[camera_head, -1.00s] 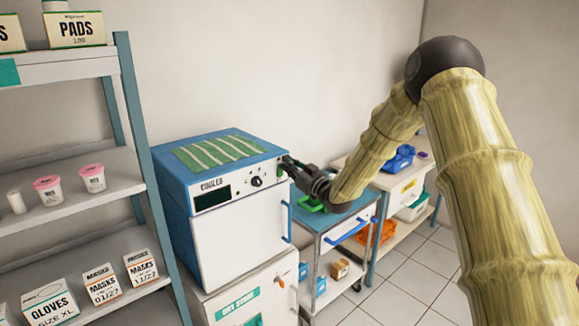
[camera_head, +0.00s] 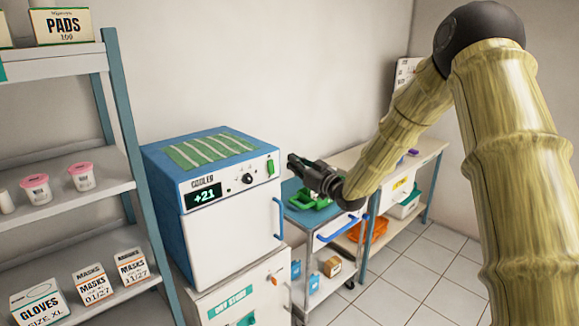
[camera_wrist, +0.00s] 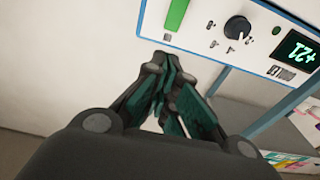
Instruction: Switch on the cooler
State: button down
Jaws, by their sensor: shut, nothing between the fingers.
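The cooler (camera_head: 232,230) is a white and blue box with a striped green mat on its top. Its display (camera_head: 203,195) is lit and reads +21. A black knob (camera_head: 247,178) sits right of the display, and a green switch (camera_head: 270,167) is at the panel's right end. In the wrist view the green switch (camera_wrist: 177,14), the knob (camera_wrist: 238,28) and the lit display (camera_wrist: 296,50) show upside down. My gripper (camera_head: 292,160) is shut and empty, just right of the switch and apart from the panel. Its fingertips (camera_wrist: 160,62) also show in the wrist view.
The cooler stands on a white cabinet (camera_head: 240,300). A shelf rack (camera_head: 128,120) with boxes and cups stands at left. A blue-topped trolley (camera_head: 318,219) with a green item stands right of the cooler, and a longer table (camera_head: 428,150) lies beyond. The tiled floor at right is clear.

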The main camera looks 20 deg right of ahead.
jog(key=s+d+r+b, duration=0.1)
jog(key=s+d, duration=0.1)
jog(key=s, duration=0.3)
jog(key=shift+s+r, duration=0.25)
dwell(0.3)
jog(key=s+a+f+m+g+h, duration=0.1)
jog(key=s+a+f+g+h, duration=0.15)
jog(key=s+f, duration=0.7)
jog(key=s+a+f+m+g+h, duration=0.1)
jog(key=s+a+f+g, duration=0.15)
jog(key=f, duration=1.35)
jog(key=s+a+f+m+g+h, duration=0.1)
jog(key=s+a+f+m+g, duration=0.25)
jog(key=f, duration=0.85)
jog(key=s+a+f+g+h, duration=0.1)
jog(key=s+f+g, duration=0.2)
jog(key=s, duration=1)
jog(key=s+a+f+g, duration=0.2)
jog(key=s+f, duration=0.6)
jog(key=s, duration=0.5)
jog(key=s+a+f+g+h, duration=0.1)
jog(key=s+f+g, duration=0.3)
jog(key=s, duration=0.9)
notch_tip(320, 180, down, 2)
jog(key=shift+a+f+n+h, duration=0.2)
jog(key=shift+n+h, duration=0.15)
jog(key=shift+w, duration=0.1)
